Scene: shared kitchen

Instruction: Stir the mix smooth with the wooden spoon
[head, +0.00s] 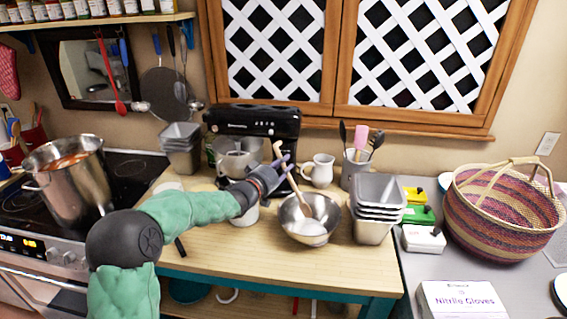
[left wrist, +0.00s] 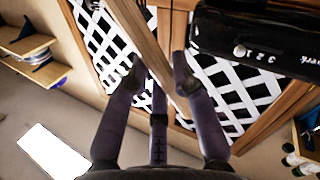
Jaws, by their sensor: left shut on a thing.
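The wooden spoon (head: 294,183) leans in the metal mixing bowl (head: 290,222), with its head down in the bowl and its handle up to the left. A pale mix (head: 307,228) shows in the bottom of the bowl; its texture is too small to tell. My left gripper (head: 282,172) is shut on the spoon's handle, above the bowl's left rim. In the left wrist view the spoon handle (left wrist: 144,36) runs between the fingers of my left gripper (left wrist: 158,75). My right gripper is not in view.
Stacked metal pans (head: 375,205) stand close to the bowl's right. A black stand mixer (head: 255,125), a white pitcher (head: 319,170) and a utensil crock (head: 355,170) stand behind. A large pot (head: 75,185) is on the stove. The wooden counter's front (head: 265,263) is clear.

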